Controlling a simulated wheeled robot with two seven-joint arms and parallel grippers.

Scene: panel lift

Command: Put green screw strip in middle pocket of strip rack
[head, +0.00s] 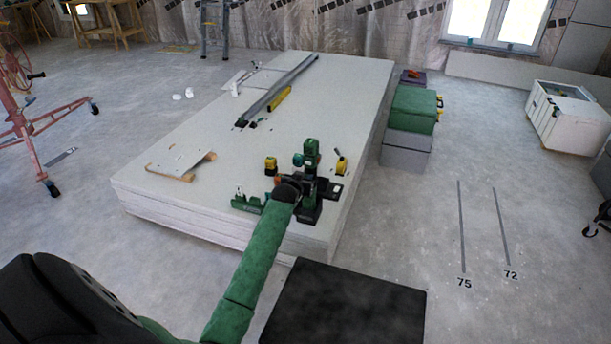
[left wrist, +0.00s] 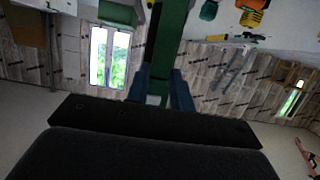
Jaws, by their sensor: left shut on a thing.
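My left gripper (head: 306,180) is over the near end of the panel stack, at the end of my green arm. In the left wrist view its two dark blue fingers (left wrist: 160,85) are closed around a long dark green piece (left wrist: 170,35). I take it for the green screw strip; its outline is partly hidden by the fingers. In the head view, green shows at the jaws (head: 311,147), among dark parts that I cannot separate. A low green holder (head: 247,203) stands left of the gripper and may be the strip rack; its pockets are too small to tell. My right gripper is not in view.
The white panel stack (head: 222,110) carries a yellow tool (head: 271,165), another yellow tool (head: 341,163), a loose plate (head: 180,157) and long metal profiles (head: 280,88). Green and grey cases (head: 413,110) stand right of it. The floor farther right is mostly free.

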